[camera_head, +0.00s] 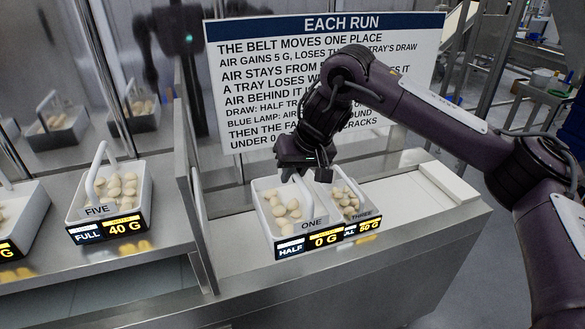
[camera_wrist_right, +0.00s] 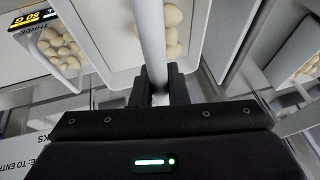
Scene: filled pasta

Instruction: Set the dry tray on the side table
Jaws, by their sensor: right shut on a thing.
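Tray ONE (camera_head: 262,200) is a white tray of pale filled pasta, with its display reading HALF and 0 G. My right gripper (camera_head: 305,172) is shut on its upright white handle. In the right wrist view, the gripper (camera_wrist_right: 160,88) closes around the handle (camera_wrist_right: 152,40), above the tray's pasta. The tray looks level and overlaps the front edge of the white belt surface; I cannot tell whether its base touches anything. No side table can be identified for certain. My left gripper is not in view.
Tray THREE (camera_head: 347,192) stands close behind tray ONE, partly hidden. Tray FIVE (camera_head: 143,189), reading FULL and 40 G, stands left beyond a steel divider (camera_head: 196,190). Another tray (camera_head: 30,215) is at far left. A sign (camera_head: 235,95) rises behind. The belt's right part (camera_head: 400,205) is clear.

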